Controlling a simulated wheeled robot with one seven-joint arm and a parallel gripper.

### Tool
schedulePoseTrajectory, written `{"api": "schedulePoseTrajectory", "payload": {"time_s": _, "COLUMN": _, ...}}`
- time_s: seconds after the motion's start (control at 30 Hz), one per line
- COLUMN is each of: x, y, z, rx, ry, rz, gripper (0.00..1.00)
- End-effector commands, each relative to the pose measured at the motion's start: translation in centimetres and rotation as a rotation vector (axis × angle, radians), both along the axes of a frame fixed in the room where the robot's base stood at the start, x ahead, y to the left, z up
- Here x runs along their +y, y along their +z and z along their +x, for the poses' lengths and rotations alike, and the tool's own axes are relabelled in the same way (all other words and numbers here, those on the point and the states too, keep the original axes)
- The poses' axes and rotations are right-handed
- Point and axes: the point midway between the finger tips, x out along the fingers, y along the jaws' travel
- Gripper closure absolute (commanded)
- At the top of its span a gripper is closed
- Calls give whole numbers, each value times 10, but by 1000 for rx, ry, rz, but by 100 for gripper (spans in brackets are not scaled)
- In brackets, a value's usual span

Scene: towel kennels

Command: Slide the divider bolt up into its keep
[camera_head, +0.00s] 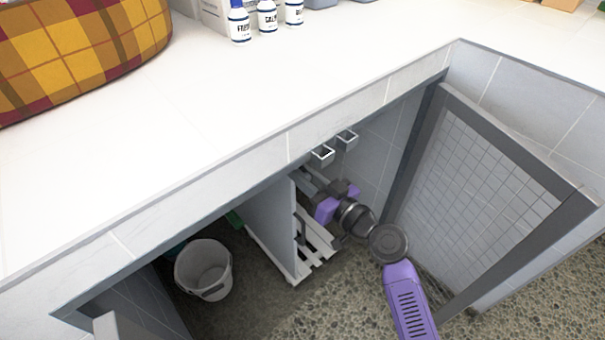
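A pale grey divider panel (268,218) stands upright inside the kennel under the white counter. A small dark upright bar (301,229) shows near its right face; I cannot tell if this is the bolt. The keep cannot be picked out. My gripper (314,188), with purple and dark parts, reaches into the kennel just right of the divider's upper part. Its fingertips are small and partly hidden, so I cannot tell whether they are open, shut or touching the bolt.
A mesh door (480,190) stands open on the right. White slats (318,240) lie beside the divider, and a white bucket (204,270) stands left of it. Two small square holders (322,154) sit above my gripper. The counter edge (290,140) overhangs the opening.

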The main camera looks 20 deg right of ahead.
Motion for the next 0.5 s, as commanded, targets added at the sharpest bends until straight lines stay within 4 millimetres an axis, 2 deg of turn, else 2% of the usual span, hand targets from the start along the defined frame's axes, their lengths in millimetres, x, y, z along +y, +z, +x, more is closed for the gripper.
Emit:
{"api": "schedulePoseTrajectory", "payload": {"time_s": 0.27, "x": 0, "y": 3, "z": 0, "rx": -1, "ry": 0, "rz": 0, "gripper": 100}}
{"api": "schedulePoseTrajectory", "payload": {"time_s": 0.5, "x": 0, "y": 38, "z": 0, "rx": -5, "ry": 0, "rz": 0, "gripper": 100}}
